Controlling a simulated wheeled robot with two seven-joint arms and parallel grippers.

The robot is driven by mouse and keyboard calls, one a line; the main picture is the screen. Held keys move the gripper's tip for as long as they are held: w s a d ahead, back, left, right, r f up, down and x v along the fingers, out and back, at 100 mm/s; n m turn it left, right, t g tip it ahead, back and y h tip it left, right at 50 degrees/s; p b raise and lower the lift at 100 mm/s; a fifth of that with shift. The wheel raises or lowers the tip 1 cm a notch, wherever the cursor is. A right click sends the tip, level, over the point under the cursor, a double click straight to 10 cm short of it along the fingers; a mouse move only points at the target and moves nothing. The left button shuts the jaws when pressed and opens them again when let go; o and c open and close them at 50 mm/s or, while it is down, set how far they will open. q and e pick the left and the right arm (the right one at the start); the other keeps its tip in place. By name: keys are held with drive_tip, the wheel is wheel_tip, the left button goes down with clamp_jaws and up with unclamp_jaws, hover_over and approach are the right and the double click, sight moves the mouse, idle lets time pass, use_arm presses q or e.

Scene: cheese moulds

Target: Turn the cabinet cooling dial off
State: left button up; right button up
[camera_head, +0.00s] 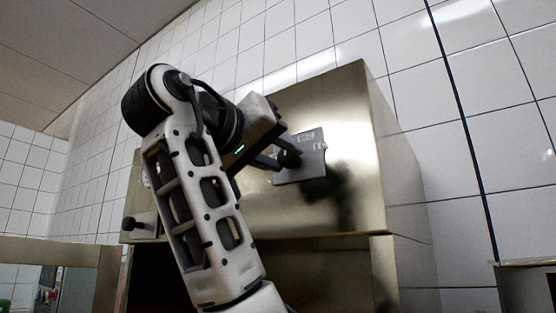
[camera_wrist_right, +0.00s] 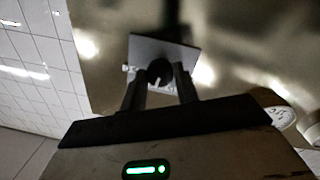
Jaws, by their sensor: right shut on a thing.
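The cooling dial is a round black knob (camera_wrist_right: 159,72) on a small grey plate (camera_head: 314,165) fixed to the front of the brass-toned metal cabinet (camera_head: 345,100). The plate carries small light markings near its top and right edge, too small to read. My right gripper (camera_head: 288,158) is at the plate, its fingers shut on the knob. In the right wrist view the gripper (camera_wrist_right: 160,84) has one finger on each side of the knob. The knob's pointer direction is hidden. My left gripper is in neither view.
A round white gauge (camera_wrist_right: 281,119) sits on the cabinet front, beside my gripper in the right wrist view. A black knob (camera_head: 129,223) sticks out at the cabinet's lower left. White tiled wall (camera_head: 420,95) stands behind. A metal edge (camera_head: 525,285) shows at lower right.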

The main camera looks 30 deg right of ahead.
drive_tip(key=shift+f+n+b, duration=0.15)
drive_tip(key=shift+n+b, duration=0.3)
drive_tip(key=shift+n, duration=0.55)
drive_tip(key=n+b, duration=0.1)
drive_tip(key=n, duration=0.1)
drive_tip(key=shift+s+n, duration=0.1)
drive_tip(key=shift+n, duration=0.3)
drive_tip(key=n+t+b, duration=0.1)
drive_tip(key=n+b, duration=0.1)
drive_tip(key=n, duration=0.3)
drive_tip(key=shift+n, duration=0.4)
drive_tip(key=n+b, duration=0.2)
drive_tip(key=n, duration=0.2)
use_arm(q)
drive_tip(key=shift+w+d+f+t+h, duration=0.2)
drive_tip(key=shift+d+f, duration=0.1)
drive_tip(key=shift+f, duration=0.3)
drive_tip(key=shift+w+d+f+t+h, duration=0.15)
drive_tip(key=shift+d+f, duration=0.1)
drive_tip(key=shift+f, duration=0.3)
use_arm(e)
drive_tip(key=shift+n, duration=0.4)
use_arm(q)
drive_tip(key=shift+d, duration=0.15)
use_arm(e)
drive_tip(key=shift+t, duration=0.4)
